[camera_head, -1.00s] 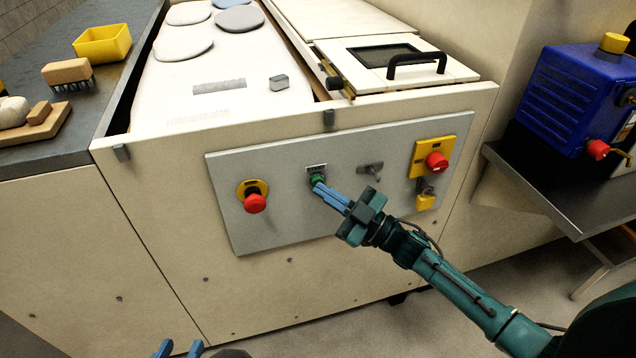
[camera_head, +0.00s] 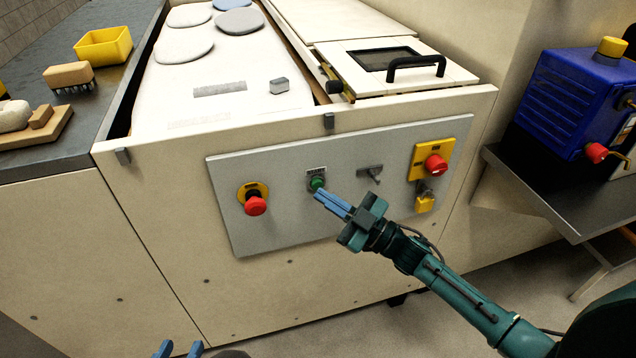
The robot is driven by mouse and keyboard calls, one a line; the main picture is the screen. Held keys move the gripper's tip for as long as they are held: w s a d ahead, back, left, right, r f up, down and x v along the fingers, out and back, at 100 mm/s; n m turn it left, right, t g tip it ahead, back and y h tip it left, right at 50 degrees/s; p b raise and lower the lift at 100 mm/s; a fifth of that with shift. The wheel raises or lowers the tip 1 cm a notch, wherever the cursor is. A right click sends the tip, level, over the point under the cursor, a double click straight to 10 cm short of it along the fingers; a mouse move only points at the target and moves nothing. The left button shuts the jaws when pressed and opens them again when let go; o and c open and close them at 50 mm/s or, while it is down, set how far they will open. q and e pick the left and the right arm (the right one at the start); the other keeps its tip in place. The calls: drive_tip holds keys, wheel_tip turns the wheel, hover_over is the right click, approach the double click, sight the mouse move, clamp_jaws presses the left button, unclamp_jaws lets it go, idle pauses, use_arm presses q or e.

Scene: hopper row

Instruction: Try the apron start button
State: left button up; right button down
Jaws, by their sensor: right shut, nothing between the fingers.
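The green button (camera_head: 317,184) sits on the grey control panel (camera_head: 285,225), below a small label plate. My right gripper (camera_head: 318,194) is shut and empty, its blue fingers pointing up-left at the button. The fingertips are just below and in front of the button in the picture. I cannot tell whether they touch it.
A red mushroom button (camera_head: 255,206) is left of the green one. A switch lever (camera_head: 370,174), a red knob on a yellow plate (camera_head: 435,164) and a yellow padlock (camera_head: 425,203) are to the right. A blue machine (camera_head: 575,100) stands on a shelf at right.

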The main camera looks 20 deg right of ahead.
use_arm(q)
drive_tip(key=shift+r, duration=0.2)
use_arm(e)
drive_tip(key=shift+s, duration=0.25)
